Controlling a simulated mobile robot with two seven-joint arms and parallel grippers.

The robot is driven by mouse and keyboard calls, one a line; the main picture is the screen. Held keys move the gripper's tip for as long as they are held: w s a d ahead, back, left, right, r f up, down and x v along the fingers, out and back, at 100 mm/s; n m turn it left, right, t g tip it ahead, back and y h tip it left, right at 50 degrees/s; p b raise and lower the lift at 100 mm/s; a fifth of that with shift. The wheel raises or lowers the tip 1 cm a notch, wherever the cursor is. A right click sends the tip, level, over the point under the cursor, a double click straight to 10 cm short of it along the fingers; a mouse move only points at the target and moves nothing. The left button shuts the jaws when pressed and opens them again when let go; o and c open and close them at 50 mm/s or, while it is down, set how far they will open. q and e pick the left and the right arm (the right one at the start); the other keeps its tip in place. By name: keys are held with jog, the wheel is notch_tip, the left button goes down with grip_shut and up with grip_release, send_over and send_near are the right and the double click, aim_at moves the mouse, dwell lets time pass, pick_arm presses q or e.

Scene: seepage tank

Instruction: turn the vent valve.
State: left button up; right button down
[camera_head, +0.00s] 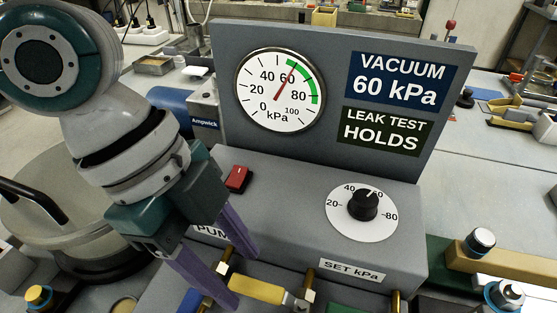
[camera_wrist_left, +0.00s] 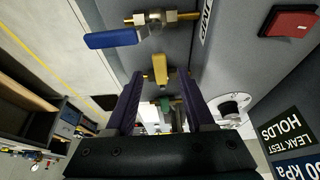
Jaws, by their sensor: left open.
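The grey vacuum unit carries a row of brass valves on its front. One has a yellow lever (camera_head: 256,290), which also shows in the left wrist view (camera_wrist_left: 159,67). Another has a blue lever (camera_wrist_left: 109,38), partly seen in the head view (camera_head: 190,302). A green lever (camera_wrist_left: 165,104) lies beyond the yellow one. No label marks which is the vent valve. My left gripper (camera_head: 237,276) is open, its purple fingers close to the yellow lever. In the left wrist view the lever shows between and beyond the fingers (camera_wrist_left: 160,85); contact cannot be told. My right gripper is not in view.
The gauge (camera_head: 280,90) needle points near 60. A black knob (camera_head: 363,204) sits on the set dial, and a red switch (camera_head: 237,179) is near my left arm. A lidded grey vessel (camera_head: 40,222) stands at left. A tan block (camera_head: 462,258) is at right.

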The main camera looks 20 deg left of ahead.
pick_arm(q)
jog(key=shift+x, duration=0.85)
grip_shut()
dwell(0.8)
